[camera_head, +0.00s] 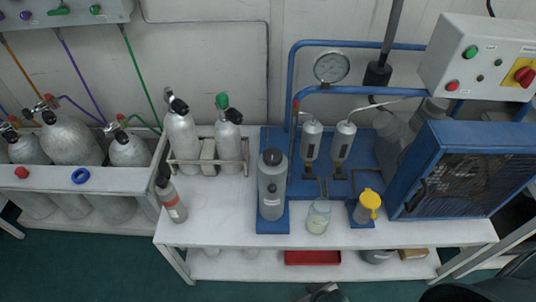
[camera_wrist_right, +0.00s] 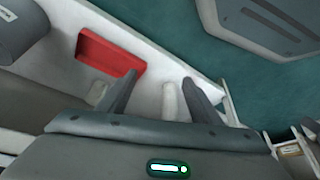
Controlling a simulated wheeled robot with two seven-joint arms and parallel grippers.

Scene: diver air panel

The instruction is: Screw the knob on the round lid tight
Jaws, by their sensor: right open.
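A grey upright cylinder (camera_head: 271,195) stands on a blue base near the middle of the bench in the head view. My right gripper (camera_head: 325,291) shows only in part at the bottom edge of the head view, in front of the bench and well apart from the knob. In the right wrist view its two fingers (camera_wrist_right: 160,95) are spread with nothing held between them. My left gripper is not in view.
A glass jar (camera_head: 318,217) and a yellow-capped cup (camera_head: 369,205) stand right of the cylinder. A small grey bottle (camera_head: 172,200) stands left. A blue caged unit (camera_head: 450,170) fills the bench's right. A red tray (camera_head: 312,258) lies on the lower shelf.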

